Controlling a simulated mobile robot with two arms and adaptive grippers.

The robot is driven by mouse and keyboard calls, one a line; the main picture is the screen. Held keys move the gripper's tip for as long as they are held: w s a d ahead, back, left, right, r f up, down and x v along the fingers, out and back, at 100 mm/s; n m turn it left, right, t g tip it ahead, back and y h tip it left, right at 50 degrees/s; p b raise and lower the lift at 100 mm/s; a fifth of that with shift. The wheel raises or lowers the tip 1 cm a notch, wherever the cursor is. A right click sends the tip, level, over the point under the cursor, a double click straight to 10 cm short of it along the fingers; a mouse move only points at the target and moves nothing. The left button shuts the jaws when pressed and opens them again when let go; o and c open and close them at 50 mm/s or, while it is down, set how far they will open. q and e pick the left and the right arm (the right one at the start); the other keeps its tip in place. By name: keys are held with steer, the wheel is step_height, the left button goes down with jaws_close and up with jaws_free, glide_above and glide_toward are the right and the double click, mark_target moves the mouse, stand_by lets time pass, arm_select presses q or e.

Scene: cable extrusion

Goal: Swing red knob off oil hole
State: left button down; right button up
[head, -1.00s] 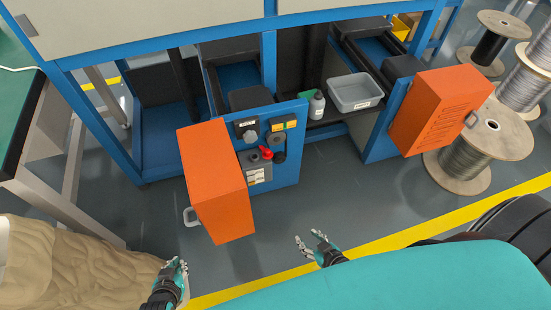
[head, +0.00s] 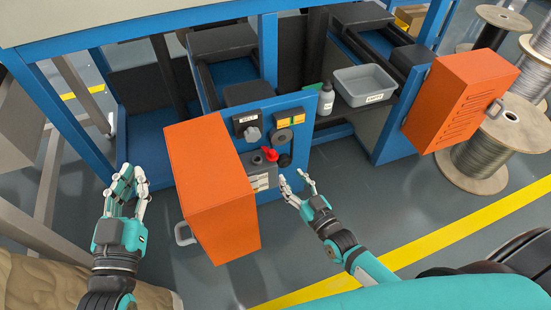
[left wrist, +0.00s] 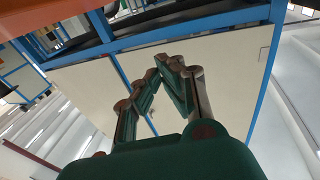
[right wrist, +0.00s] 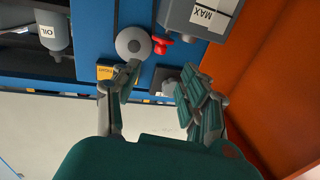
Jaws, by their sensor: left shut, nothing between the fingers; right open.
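The small red knob (head: 270,154) sits at the grey box (head: 262,171) on the blue panel's front. A dark round spot (head: 257,159) shows on the box beside the knob; I cannot tell whether the knob covers an oil hole. My right gripper (head: 295,180) is open and empty, just right of and below the knob, apart from it. In the right wrist view the red knob (right wrist: 161,41) lies beyond the open fingers, between a round grey part and the box marked MAX (right wrist: 207,17). My left gripper (head: 131,174) is shut and empty, left of the orange door.
An orange door (head: 212,190) stands out left of the knob. Grey fittings (head: 247,125) are above it. A bottle (head: 326,98) and grey tray (head: 364,85) stand on the shelf at right. Another orange door (head: 461,100) and wire spools are further right. Floor in front is open.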

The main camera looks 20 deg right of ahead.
mark_target(274, 155)
steer(key=b+x, duration=0.1)
steer(key=x, duration=0.4)
steer(key=shift+w+f, duration=0.15)
steer(key=shift+w, duration=0.1)
steer(key=b+x, duration=0.1)
steer(key=x, duration=0.3)
steer(key=shift+a, duration=0.1)
steer(key=shift+w, duration=0.25)
arm_select(q)
steer(key=s+r+t+h, duration=0.1)
steer(key=s+r+t, duration=0.1)
steer(key=r, duration=0.3)
steer(key=s+r+t+h, duration=0.1)
steer(key=s+r+t, duration=0.1)
steer(key=r+t, duration=0.3)
steer(key=shift+s+d+r+h, duration=0.15)
steer(key=shift+s+r+h, duration=0.15)
steer(key=shift+h, duration=0.1)
